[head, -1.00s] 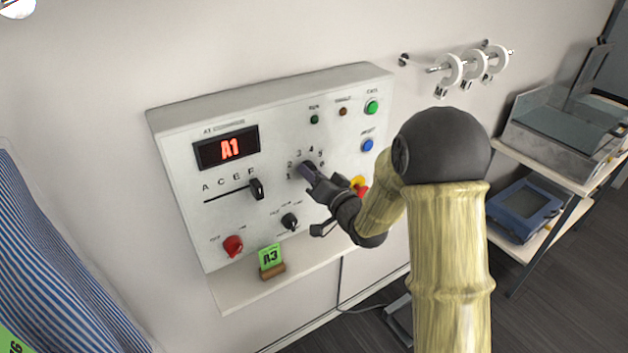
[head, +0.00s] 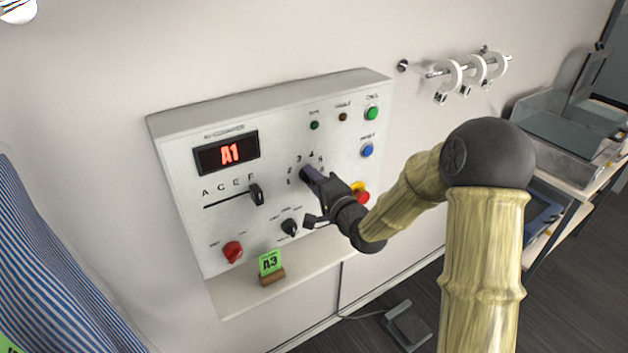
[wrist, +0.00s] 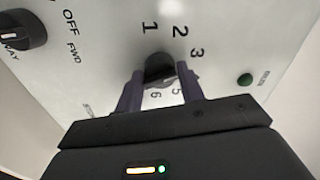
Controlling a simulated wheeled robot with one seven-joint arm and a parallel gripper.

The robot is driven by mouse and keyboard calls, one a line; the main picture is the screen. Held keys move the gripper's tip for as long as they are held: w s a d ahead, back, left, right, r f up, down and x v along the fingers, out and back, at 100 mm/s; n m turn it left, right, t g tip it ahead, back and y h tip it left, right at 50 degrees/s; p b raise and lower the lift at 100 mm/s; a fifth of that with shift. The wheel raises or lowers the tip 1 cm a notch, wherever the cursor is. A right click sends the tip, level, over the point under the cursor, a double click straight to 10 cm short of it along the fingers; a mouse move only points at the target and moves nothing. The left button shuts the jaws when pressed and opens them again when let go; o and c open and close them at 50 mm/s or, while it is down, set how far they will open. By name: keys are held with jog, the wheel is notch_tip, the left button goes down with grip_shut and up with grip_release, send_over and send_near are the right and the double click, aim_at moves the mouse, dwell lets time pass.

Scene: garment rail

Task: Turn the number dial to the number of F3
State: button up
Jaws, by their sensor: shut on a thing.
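The number dial is a dark knob with numbers around it. In the wrist view the dial (wrist: 158,68) sits between the two purple-grey fingers of my gripper (wrist: 160,90), which is shut on it. In the head view my gripper (head: 312,178) reaches the dial and hides most of it. The red display (head: 230,153) reads A1. The letter slider (head: 256,194) is at the right end of its slot, by F. A green card (head: 270,263) reading A3 stands on the ledge below. Where the dial's pointer points is hard to tell.
The white panel also has a red knob (head: 232,251), a black selector (head: 290,227), a red button (head: 362,196) close to my gripper, a blue button (head: 367,150) and a green button (head: 372,113). White rings (head: 475,70) hang on a wall rail. A shelf stands at the right.

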dwell(0.4)
jog(key=o, duration=0.9)
jog(key=shift+b+v, duration=6.05)
jog(key=shift+v, duration=2.7)
jog(key=shift+w+d, duration=0.1)
jog(key=shift+w, duration=0.05)
